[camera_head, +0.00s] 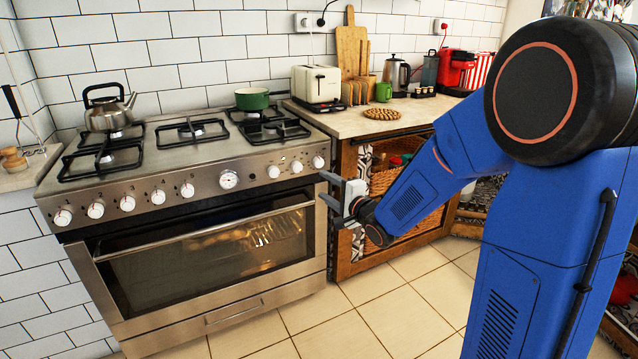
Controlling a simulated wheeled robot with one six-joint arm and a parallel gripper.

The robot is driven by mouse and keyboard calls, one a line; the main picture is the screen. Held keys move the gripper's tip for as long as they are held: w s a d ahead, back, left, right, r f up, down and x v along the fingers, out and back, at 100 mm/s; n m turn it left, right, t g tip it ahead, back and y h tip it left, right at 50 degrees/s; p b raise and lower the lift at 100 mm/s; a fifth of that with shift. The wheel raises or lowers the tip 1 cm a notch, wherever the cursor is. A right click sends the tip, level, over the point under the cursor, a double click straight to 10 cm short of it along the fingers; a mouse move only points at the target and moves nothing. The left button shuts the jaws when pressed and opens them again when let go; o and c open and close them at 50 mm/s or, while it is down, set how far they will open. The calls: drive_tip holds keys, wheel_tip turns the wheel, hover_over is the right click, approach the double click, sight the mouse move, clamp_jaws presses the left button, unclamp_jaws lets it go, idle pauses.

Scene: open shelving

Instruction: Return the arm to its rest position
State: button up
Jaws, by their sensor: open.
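My arm is blue with black joints and reaches in from the right side of the view. My gripper (328,188) is grey, open and empty. Its two fingers point left, in front of the right end of the stove and the wooden cabinet. Nothing is between the fingers. The arm is bent, with its forearm sloping down to the left from the large black joint at the upper right.
A steel stove (215,255) stands left of my gripper, with a kettle (108,112) and a green pot (252,99) on top. A wooden counter cabinet (346,250) with a toaster (317,88) stands behind my gripper. The tiled floor (400,310) in front is clear.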

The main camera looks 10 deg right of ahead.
drive_tip(key=shift+s+d, duration=0.2)
drive_tip(key=shift+s, duration=0.25)
drive_tip(key=s+d+r+n+g+h, duration=0.1)
drive_tip(key=s+d+n+g+h, duration=0.2)
drive_tip(key=s, duration=0.4)
drive_tip(key=s+d+n+g+h, duration=0.2)
drive_tip(key=s+d+n+h, duration=0.1)
drive_tip(key=s+d, duration=0.35)
drive_tip(key=s+f+n+g, duration=0.3)
drive_tip(key=s+n+g, duration=0.3)
drive_tip(key=s, duration=2.2)
drive_tip(key=n, duration=0.2)
drive_tip(key=shift+a+n, duration=0.3)
